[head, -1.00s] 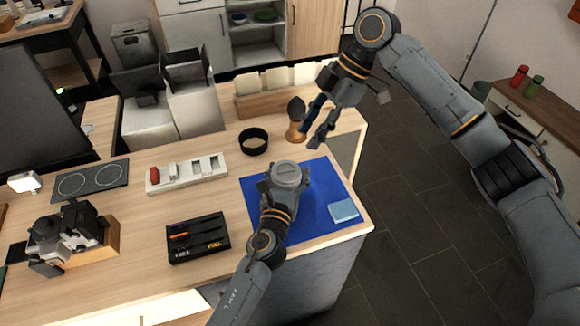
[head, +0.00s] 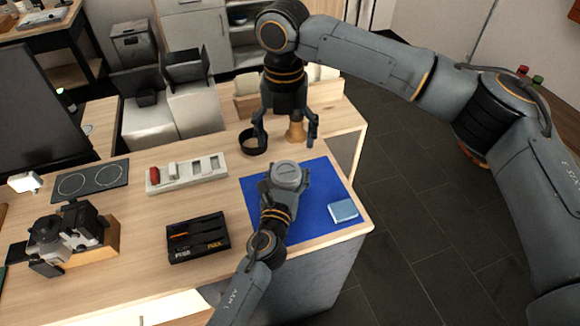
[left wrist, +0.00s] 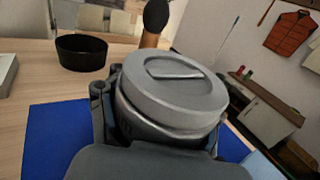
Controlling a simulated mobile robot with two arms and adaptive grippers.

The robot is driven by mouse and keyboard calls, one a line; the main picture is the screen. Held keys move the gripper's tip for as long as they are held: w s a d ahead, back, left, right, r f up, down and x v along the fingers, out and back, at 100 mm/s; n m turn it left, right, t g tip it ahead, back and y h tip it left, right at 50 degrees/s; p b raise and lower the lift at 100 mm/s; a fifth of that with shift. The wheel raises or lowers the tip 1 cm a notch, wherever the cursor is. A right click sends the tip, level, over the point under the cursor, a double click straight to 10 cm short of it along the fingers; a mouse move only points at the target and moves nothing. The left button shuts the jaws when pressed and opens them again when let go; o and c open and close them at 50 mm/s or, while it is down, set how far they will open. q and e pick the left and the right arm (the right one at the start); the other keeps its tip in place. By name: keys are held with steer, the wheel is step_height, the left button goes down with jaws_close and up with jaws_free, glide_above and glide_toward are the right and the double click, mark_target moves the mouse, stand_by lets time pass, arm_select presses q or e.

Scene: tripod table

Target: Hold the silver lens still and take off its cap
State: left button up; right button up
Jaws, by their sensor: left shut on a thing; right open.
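The silver lens (left wrist: 170,122) stands upright over the blue mat (head: 320,196), its round grey cap (head: 287,173) on top. In the left wrist view the cap (left wrist: 175,85) faces up and has a raised bar across it. My left gripper (head: 284,188) is shut around the lens body below the cap. The lens body is mostly hidden by my gripper in the head view. My right gripper (head: 286,140) is open and empty, pointing down beyond the lens, apart from the cap.
A black ring-shaped bowl (head: 251,141) and a brush with a wooden handle (head: 296,131) stand close to my right gripper. A light blue cloth (head: 343,210) lies on the mat. A white tray (head: 187,174) and a black battery box (head: 198,238) are to the left.

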mark_target(286, 170)
arm_select(q)
steer(key=shift+f, duration=0.1)
arm_select(e)
steer(key=shift+f, duration=4.3)
steer(key=shift+c, duration=0.2)
steer(key=c, duration=1.1)
steer(key=shift+r, duration=0.7)
steer(key=shift+r, duration=2.45)
arm_select(q)
steer(key=o, duration=1.8)
steer(key=shift+s, duration=0.1)
